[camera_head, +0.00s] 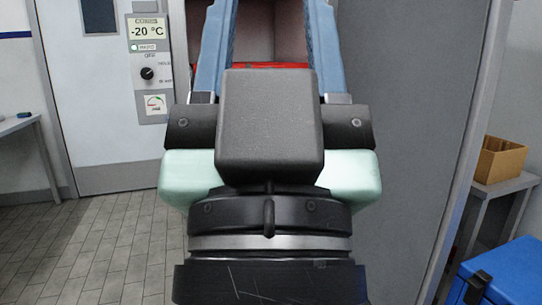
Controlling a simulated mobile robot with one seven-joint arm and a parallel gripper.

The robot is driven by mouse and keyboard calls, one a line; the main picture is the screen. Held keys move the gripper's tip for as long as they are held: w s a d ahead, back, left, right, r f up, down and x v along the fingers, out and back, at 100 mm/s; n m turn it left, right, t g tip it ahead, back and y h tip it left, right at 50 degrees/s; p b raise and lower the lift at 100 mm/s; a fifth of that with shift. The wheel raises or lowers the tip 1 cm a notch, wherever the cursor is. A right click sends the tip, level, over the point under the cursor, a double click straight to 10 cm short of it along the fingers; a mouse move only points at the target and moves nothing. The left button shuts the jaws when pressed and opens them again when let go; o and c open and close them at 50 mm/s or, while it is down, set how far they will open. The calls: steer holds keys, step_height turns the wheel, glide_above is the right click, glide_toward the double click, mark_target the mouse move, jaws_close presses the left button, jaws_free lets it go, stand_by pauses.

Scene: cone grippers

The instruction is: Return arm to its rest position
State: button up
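My gripper (270,20) fills the middle of the head view, seen from behind. Its two blue fingers point away and stand wide apart, with no object seen between them. The fingertips are cut off by the top edge of the picture. The dark wrist and the black block on the hand hide much of what lies behind them.
Beyond my fingers is an open compartment (270,32) with something red (262,66) at its bottom. A grey door (415,130) stands at right. A "-20 °C" control panel (148,62) is at left.

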step_height(320, 180, up, 31)
steer(key=p, duration=2.9)
steer(key=shift+r, duration=0.15)
